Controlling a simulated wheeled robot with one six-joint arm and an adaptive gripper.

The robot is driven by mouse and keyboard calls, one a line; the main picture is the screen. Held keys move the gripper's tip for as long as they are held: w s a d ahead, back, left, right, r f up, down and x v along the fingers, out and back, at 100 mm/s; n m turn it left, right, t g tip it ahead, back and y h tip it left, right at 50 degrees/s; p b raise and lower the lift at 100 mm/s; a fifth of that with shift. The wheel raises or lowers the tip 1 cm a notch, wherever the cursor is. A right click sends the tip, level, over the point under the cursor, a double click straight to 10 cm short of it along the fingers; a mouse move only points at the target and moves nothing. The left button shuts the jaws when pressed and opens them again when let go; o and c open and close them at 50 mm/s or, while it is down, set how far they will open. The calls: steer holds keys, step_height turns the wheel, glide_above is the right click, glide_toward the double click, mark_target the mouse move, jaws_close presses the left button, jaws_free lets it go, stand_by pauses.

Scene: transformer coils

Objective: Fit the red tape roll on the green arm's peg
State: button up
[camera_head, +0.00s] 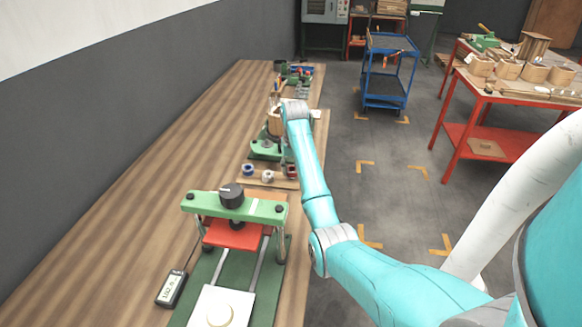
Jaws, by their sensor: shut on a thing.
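My gripper (288,159) hangs below the wrist of my turquoise arm, at the right edge of the long wooden bench. It is small and partly hidden by my arm. It is shut on the dark red tape roll (291,170), low over or at the board; I cannot tell whether the roll touches it. The green arm fixture (264,150) stands just left of and behind my gripper. Its peg cannot be made out clearly.
A blue roll (248,169) and a white roll (268,176) lie left of the red one on a light board (258,181). A green-framed press (236,206) stands nearer, with a meter (171,288) beside it. The bench's left side (150,150) is clear.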

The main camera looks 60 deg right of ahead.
steer(key=shift+f, duration=0.6)
steer(key=o, duration=0.9)
steer(key=shift+o, duration=0.2)
